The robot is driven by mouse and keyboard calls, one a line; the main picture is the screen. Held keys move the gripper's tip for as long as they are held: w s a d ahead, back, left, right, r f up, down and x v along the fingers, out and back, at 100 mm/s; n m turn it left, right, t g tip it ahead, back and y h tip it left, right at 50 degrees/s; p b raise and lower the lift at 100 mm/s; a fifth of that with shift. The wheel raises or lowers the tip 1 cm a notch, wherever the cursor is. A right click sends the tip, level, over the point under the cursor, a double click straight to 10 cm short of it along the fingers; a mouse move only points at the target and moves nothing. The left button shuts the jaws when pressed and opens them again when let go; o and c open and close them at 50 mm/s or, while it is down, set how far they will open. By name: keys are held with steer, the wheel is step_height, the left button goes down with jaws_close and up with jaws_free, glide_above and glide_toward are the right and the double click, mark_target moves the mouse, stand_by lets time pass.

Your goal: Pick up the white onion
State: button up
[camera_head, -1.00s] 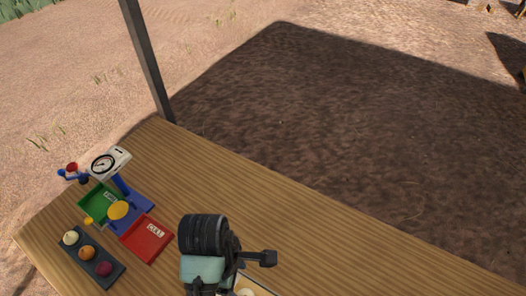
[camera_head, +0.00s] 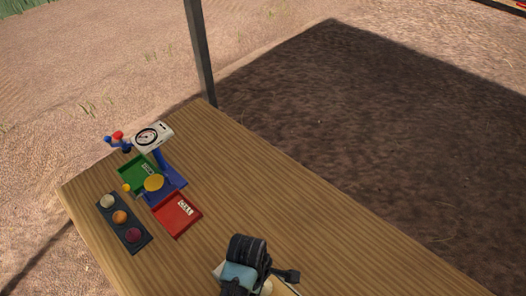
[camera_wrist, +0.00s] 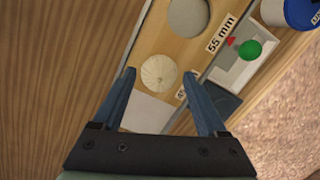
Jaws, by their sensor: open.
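A pale, round, ribbed object that looks like the white onion (camera_wrist: 158,72) lies on a wooden board (camera_wrist: 178,48) in the wrist view. My gripper (camera_wrist: 159,74) is open, with one blue finger on each side of the onion in the picture. Whether the fingers are down at its height I cannot tell. In the head view my gripper and wrist are seen from above at the bottom, hiding much of the board, and a small pale part shows beside them (camera_head: 267,287).
A dark tray (camera_head: 111,217) at the table's left holds cream, orange and purple balls. Near it are a green tray (camera_head: 137,170), a red tray (camera_head: 177,214) and a dial scale (camera_head: 152,137). The table's middle is clear.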

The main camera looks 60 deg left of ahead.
steer(key=shift+w+f, duration=0.1)
steer(key=shift+f, duration=0.25)
steer(key=shift+c, duration=0.2)
jaws_close()
steer(key=shift+r, duration=0.1)
